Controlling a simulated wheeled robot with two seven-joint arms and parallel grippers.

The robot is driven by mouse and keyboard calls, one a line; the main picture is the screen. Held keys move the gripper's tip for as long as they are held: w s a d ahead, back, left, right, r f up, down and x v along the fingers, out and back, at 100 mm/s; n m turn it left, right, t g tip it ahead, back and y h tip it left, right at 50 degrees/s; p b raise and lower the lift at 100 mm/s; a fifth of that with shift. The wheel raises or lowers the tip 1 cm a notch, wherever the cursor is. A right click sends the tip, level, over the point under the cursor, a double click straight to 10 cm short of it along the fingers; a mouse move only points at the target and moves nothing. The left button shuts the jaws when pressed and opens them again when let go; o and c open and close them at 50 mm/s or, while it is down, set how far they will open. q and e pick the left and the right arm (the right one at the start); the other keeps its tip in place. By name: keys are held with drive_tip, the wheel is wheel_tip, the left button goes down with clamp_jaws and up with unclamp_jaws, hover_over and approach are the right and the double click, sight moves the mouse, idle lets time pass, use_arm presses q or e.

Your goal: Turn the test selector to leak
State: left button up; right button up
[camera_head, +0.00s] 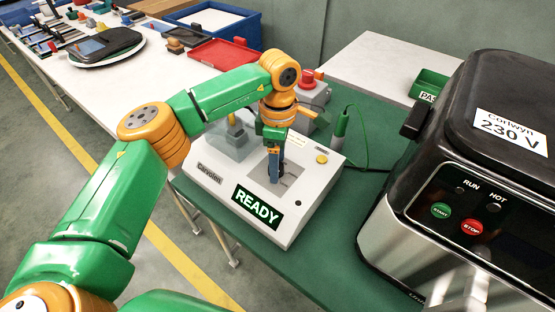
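The white tester box (309,207) stands on the green mat, with a lit green READY display (257,205) on its sloped front. A small dark selector area (289,176) lies on its top face, mostly hidden by my gripper. My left gripper (274,177) points straight down onto it, its dark fingertips at or just above the panel. The fingers look close together, but the selector between or under them is hidden, so I cannot tell whether they grip it. A yellow button (322,159) sits to the right of the gripper. My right gripper is not in view.
A black and silver fryer (480,140) stands close on the right. A green-handled probe (342,122) with a cable stands behind the tester. A red button box (312,90), red tray (223,55) and green PASS bin (429,86) are farther back.

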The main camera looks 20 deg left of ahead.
use_arm(q)
drive_tip(key=r, duration=0.7)
drive_tip(key=shift+w+r+b, duration=0.1)
drive_tip(key=shift+w+b, duration=0.1)
drive_tip(key=shift+b, duration=0.1)
